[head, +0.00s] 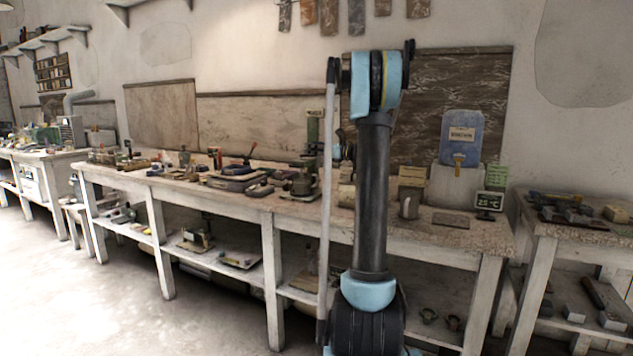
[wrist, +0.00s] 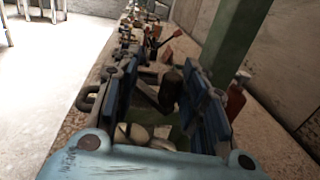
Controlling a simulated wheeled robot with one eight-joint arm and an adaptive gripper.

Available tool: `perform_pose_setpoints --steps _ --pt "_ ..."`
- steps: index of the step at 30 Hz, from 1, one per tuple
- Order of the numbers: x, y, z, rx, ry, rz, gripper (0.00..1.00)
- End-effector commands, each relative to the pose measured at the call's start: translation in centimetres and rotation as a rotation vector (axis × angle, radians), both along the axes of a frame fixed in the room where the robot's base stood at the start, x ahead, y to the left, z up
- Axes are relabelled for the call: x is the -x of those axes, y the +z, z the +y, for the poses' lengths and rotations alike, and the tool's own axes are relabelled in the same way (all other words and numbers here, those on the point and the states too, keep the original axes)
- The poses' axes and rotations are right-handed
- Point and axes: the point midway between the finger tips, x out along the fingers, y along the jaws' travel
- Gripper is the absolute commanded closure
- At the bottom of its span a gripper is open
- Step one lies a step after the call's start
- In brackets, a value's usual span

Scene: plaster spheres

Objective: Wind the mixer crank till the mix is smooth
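In the wrist view my gripper (wrist: 165,85) is open, its two blue-padded fingers spread apart. A dark cylindrical piece, which looks like the crank's grip (wrist: 171,86), stands between the fingers, with gaps on both sides. A dark bar (wrist: 146,93) runs beside it. A green post (wrist: 232,35) rises just beyond the right finger. In the head view a green upright (head: 314,128) and a dark machine (head: 301,182), probably the mixer, stand on the bench left of my arm. My gripper is hidden there. I cannot see the mix clearly.
A reddish bottle (wrist: 237,98) stands close right of my gripper. The floor (head: 100,310) at left is clear.

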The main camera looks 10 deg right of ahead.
Motion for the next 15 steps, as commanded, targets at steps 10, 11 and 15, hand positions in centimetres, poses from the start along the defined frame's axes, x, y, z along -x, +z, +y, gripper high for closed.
perform_pose_setpoints --steps 10,11,15 --pt "1.6 0.0 -0.8 0.0 -0.105 0.0 0.62" --pt "1.9 0.0 -1.0 0.0 -0.105 0.0 0.62" --pt "3.4 0.0 -2.2 0.0 -0.105 0.0 0.62"
